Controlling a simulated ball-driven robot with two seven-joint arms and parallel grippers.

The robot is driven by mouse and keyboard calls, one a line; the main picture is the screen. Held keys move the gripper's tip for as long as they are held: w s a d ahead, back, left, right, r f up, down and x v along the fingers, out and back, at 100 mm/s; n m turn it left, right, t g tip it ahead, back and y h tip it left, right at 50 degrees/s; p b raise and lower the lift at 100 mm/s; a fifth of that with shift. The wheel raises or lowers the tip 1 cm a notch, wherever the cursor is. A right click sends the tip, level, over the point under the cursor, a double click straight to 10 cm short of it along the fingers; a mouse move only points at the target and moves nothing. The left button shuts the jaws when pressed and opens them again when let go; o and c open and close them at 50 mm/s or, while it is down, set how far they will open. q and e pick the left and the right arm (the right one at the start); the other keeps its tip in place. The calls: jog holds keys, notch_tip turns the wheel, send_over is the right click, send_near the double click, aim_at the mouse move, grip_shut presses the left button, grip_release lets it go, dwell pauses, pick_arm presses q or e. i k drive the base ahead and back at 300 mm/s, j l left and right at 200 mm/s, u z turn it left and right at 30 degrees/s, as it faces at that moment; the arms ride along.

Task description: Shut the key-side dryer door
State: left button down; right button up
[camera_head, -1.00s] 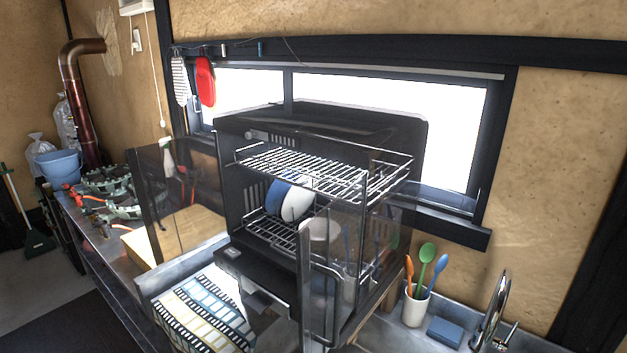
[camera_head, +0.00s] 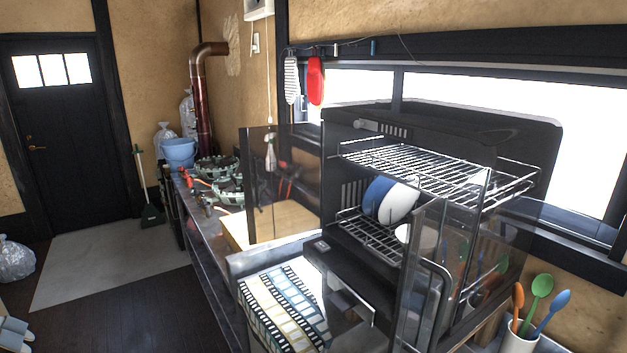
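The dish dryer (camera_head: 338,140) is a black cabinet with two wire racks, standing on the counter below the window. Its left clear door (camera_head: 262,185) is swung out to the left and stands open. Its right clear door (camera_head: 418,265), with a dark handle bar, is swung out toward me and also stands open. A blue plate and a white plate (camera_head: 399,204) stand on the lower rack. I cannot make out a key, so I cannot tell which door is the key-side one. Neither of my grippers is in view.
A wooden board (camera_head: 285,222) lies behind the left door. A cup of utensils (camera_head: 518,337) stands at the right. The floor at left (camera_head: 120,300) is mostly clear, with a bag (camera_head: 15,260) at its edge.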

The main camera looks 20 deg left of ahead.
aim_at(282, 165)
jog(key=i+j+z, duration=0.1)
jog(key=z, duration=0.25)
jog(key=j+z, duration=0.7)
jog(key=i+l, duration=0.05)
